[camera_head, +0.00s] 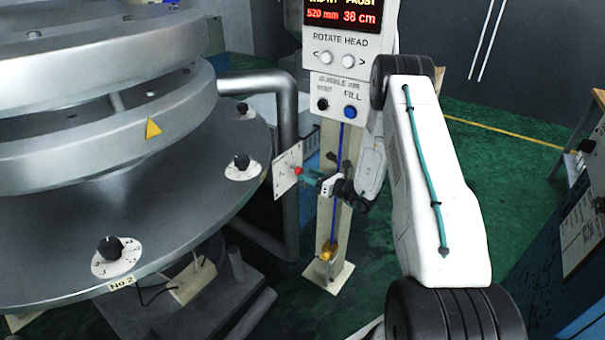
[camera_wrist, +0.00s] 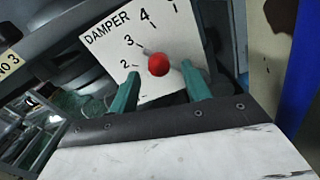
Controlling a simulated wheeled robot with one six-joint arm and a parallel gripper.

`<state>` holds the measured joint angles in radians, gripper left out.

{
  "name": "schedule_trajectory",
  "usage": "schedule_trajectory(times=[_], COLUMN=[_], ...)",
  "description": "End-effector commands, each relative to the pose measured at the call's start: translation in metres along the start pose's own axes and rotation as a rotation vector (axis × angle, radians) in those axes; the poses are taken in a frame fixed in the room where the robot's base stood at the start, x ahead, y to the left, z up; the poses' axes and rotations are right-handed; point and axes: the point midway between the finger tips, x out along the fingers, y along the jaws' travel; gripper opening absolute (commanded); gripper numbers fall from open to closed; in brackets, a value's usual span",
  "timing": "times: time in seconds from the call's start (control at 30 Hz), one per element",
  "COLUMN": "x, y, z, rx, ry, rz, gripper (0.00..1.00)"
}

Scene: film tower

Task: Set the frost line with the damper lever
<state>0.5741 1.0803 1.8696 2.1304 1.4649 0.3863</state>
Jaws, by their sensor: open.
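The display (camera_head: 341,14) reads 520 mm and 38 cm, the latter under FROST.
The round grey table (camera_head: 150,225) with black dials (camera_head: 110,246) lies left of the plate. A bent grey pipe (camera_head: 285,100) runs behind it. A post with FILL and vent buttons (camera_head: 349,112) stands close behind my gripper. Green floor on the right is open.

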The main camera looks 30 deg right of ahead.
Motion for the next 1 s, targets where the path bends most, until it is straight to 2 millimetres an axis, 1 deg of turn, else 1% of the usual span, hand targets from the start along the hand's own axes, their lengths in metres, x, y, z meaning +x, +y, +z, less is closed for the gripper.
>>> schedule_trajectory(times=[0.03, 0.1, 0.2, 0.33, 0.53, 0.57, 0.6, 0.67, 0.7, 0.77, 0.83, 0.87, 0.9, 0.97, 1.0], x=[-0.009, -0.019, -0.028, -0.033, -0.033, -0.033, -0.032, -0.03, -0.026, -0.02, -0.011, -0.007, -0.003, 0.001, 0.001], y=[0.0, 0.0, 0.001, 0.001, 0.001, 0.001, 0.002, 0.007, 0.012, 0.027, 0.053, 0.067, 0.088, 0.123, 0.147], z=[0.0, -0.001, -0.001, -0.001, -0.001, -0.001, 0.0, 0.005, 0.012, 0.027, 0.05, 0.062, 0.078, 0.102, 0.116], rx=[0.003, 0.002, 0.002, 0.002, 0.001, 0.001, -0.001, -0.011, -0.025, -0.057, -0.115, -0.145, -0.19, -0.266, -0.319], ry=[0.001, 0.001, 0.001, 0.001, 0.001, 0.001, 0.002, 0.004, 0.007, 0.017, 0.034, 0.044, 0.058, 0.081, 0.098], rz=[-0.003, -0.002, -0.001, 0.001, 0.001, 0.001, 0.005, 0.02, 0.041, 0.09, 0.175, 0.22, 0.285, 0.391, 0.462], gripper=[0.48, 0.48, 0.48, 0.48, 0.48, 0.4, 0.29, 0.12, 0.01, 0.0, 0.0, 0.0, 0.0, 0.0, 0.0])
